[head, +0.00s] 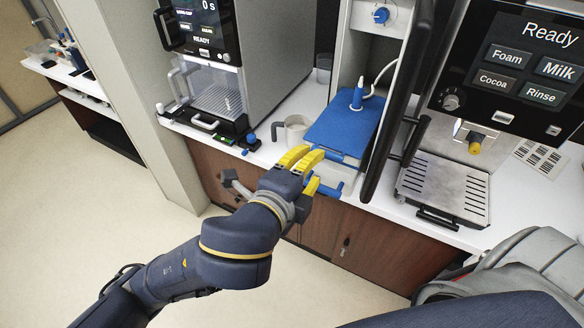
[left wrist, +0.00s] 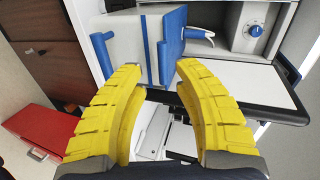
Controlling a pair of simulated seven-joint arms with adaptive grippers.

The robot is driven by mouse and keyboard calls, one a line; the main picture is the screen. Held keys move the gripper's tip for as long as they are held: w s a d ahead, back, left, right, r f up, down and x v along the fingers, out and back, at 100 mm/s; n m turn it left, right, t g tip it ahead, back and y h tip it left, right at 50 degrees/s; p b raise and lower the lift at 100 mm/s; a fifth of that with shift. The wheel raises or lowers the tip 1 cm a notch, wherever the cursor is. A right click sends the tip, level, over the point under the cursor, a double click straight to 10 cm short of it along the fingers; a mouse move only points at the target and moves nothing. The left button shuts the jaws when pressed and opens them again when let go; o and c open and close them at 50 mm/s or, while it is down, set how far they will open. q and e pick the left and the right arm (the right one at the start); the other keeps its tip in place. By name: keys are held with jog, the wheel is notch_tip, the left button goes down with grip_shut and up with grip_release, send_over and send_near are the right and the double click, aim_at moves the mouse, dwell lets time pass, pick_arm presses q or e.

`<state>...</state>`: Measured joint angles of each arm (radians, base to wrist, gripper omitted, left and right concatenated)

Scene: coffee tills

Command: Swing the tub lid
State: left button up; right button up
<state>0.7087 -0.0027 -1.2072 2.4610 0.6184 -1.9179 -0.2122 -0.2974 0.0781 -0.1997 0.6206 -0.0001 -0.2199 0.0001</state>
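The tub, a white box, stands on the counter in the middle of the head view with its blue lid (head: 343,125) lying flat on top. Its pale front side (head: 350,172) is partly hidden by my gripper. A blue handle (head: 328,191) sticks out low at the front. My left gripper (head: 312,160) is in front of the tub near the lid's front left edge. In the left wrist view my left gripper (left wrist: 160,72) has its yellow fingers spread, with nothing between the tips. The lid (left wrist: 172,45) shows just beyond them; contact is unclear. My right gripper is out of view.
A white mug (head: 296,130) stands left of the tub. A coffee machine (head: 215,85) is further left, and another with a drip tray (head: 447,187) is at right. A dark upright bar (head: 398,110) stands right of the tub.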

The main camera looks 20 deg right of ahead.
aim_at(326, 155)
pick_arm(q)
jog(key=shift+m, duration=0.4)
jog(key=x, duration=0.4)
jog(key=s+d+x, duration=0.1)
jog(key=x, duration=0.2)
jog(key=shift+r, duration=0.15)
grip_shut()
